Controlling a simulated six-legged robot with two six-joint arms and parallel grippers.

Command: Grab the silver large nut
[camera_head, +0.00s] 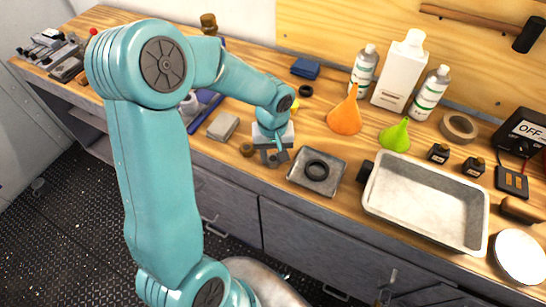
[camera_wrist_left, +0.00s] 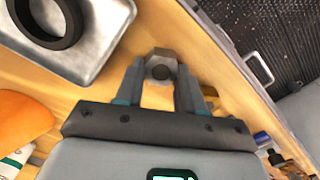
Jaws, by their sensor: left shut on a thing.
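The silver large nut (camera_wrist_left: 161,66) is a grey hexagonal piece between the fingertips of my left gripper (camera_wrist_left: 160,75) in the wrist view. In the head view my left gripper (camera_head: 274,157) points down near the front edge of the wooden bench (camera_head: 222,165). The nut is hard to make out there among the grey fingers. I cannot tell whether it touches the bench. My right gripper is in neither view.
A small metal tray with a black ring (camera_head: 317,169) lies just right of the gripper, and a brown nut (camera_head: 248,149) just left. A grey block (camera_head: 223,126) is further left. An orange funnel (camera_head: 345,112), green funnel (camera_head: 396,135) and large metal tray (camera_head: 478,222) stand right.

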